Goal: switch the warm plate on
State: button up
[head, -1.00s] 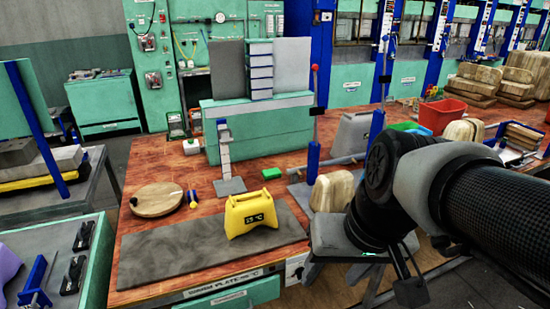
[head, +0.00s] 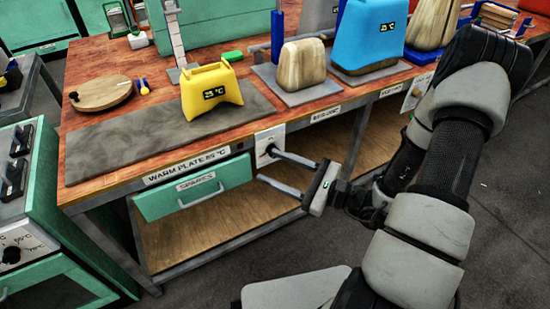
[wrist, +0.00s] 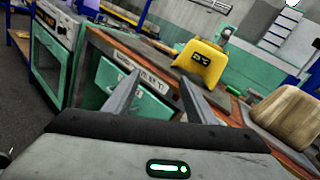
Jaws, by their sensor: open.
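The warm plate (head: 120,138) is a flat dark grey slab along the front of the wooden bench, above a label reading "WARM PLATE 65 °C". A yellow canister (head: 211,95) with a small display stands on its right part; it also shows in the wrist view (wrist: 200,65). A white switch plate (head: 264,138) with a dark knob is on the bench front, right of the label. My gripper (head: 266,166) is open and empty, its fingers pointing at the bench front; the upper fingertip overlaps the switch's lower edge. Contact cannot be told. In the wrist view the fingers (wrist: 160,82) stand apart, and the switch is not clear.
A green drawer (head: 195,188) hangs under the label, left of my fingers. A tan block (head: 302,64) and a blue canister (head: 368,35) stand on plates to the right. A wooden shelf (head: 225,232) lies below. A green oven cabinet (head: 60,235) stands at left.

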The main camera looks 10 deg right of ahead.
jog(key=w+d+f+m+t+h+b, duration=0.1)
jog(key=d+f+m+t+h+b, duration=0.15)
jog(key=d+f+m+h, duration=0.35)
jog(key=d+f+m+t+h+b, duration=0.1)
jog(key=d+f+m+t+h, duration=0.2)
jog(key=f, duration=0.6)
jog(key=w+a+m+b, duration=0.1)
jog(key=w+a+b, duration=0.2)
jog(key=w, duration=1.3)
jog(key=shift+w+a+y, duration=0.3)
jog(key=shift+w+a, duration=0.05)
jog(key=shift+a, duration=0.7)
jog(key=shift+r, duration=0.1)
jog(key=c, duration=1)
